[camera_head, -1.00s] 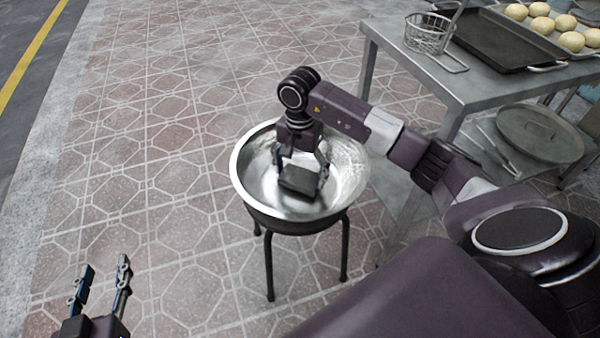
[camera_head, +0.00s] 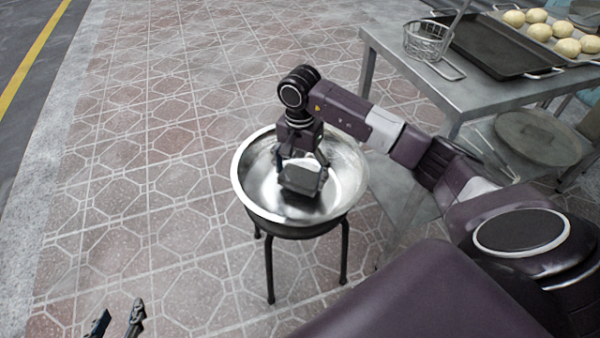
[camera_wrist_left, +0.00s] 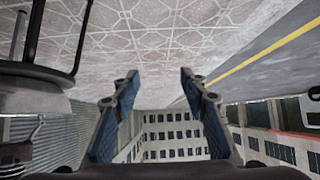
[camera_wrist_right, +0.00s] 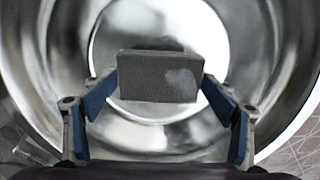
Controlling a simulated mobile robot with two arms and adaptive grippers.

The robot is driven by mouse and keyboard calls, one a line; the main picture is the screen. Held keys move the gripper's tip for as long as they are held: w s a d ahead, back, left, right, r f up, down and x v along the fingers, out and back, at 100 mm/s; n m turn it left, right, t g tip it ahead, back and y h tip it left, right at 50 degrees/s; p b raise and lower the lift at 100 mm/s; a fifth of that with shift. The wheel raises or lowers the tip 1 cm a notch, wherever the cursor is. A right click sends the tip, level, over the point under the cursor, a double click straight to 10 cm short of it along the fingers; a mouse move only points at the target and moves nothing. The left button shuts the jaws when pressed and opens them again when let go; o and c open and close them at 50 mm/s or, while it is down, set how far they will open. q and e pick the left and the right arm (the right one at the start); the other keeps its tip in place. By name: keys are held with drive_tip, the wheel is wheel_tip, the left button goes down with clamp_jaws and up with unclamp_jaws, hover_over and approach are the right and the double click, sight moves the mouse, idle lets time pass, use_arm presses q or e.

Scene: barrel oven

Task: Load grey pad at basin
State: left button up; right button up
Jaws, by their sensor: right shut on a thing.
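The grey pad (camera_wrist_right: 158,78) is a small rectangular block between the fingertips of my right gripper (camera_wrist_right: 160,84), inside the basin. My right gripper is shut on it, one finger at each short side. In the head view the pad (camera_head: 300,180) shows dark below the right gripper (camera_head: 302,165). The steel basin (camera_head: 242,190) is round and shiny and sits on a dark stool. Its inner wall fills the right wrist view (camera_wrist_right: 285,60). My left gripper (camera_head: 118,322) is open and empty at the bottom left, apart from the basin; its spread fingers show in the left wrist view (camera_wrist_left: 158,95).
A metal table (camera_head: 385,45) stands at the upper right with a wire basket (camera_head: 428,40), a dark tray (camera_head: 490,50) and several pale dough balls (camera_head: 537,30). A round lid (camera_head: 538,135) lies on its lower shelf. Tiled floor left of the basin is clear.

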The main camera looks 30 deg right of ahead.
sight(300, 176)
drive_tip(key=shift+r+p, duration=0.3)
drive_tip(key=shift+r, duration=0.25)
drive_tip(key=shift+r+p, duration=0.4)
drive_tip(key=shift+r, duration=0.15)
use_arm(q)
drive_tip(key=s+a+f+g, duration=0.2)
drive_tip(key=s+f+g, duration=0.1)
drive_tip(key=s, duration=0.3)
drive_tip(key=s+a+f+g+y+p, duration=0.1)
drive_tip(key=s+a+f+g, duration=0.1)
drive_tip(key=s, duration=0.5)
drive_tip(key=shift+s+f+g+y+p, duration=0.15)
drive_tip(key=shift+f+g+y+p, duration=0.2)
drive_tip(key=shift+g, duration=0.45)
use_arm(e)
drive_tip(key=shift+r, duration=1.15)
use_arm(q)
drive_tip(key=shift+a, duration=0.1)
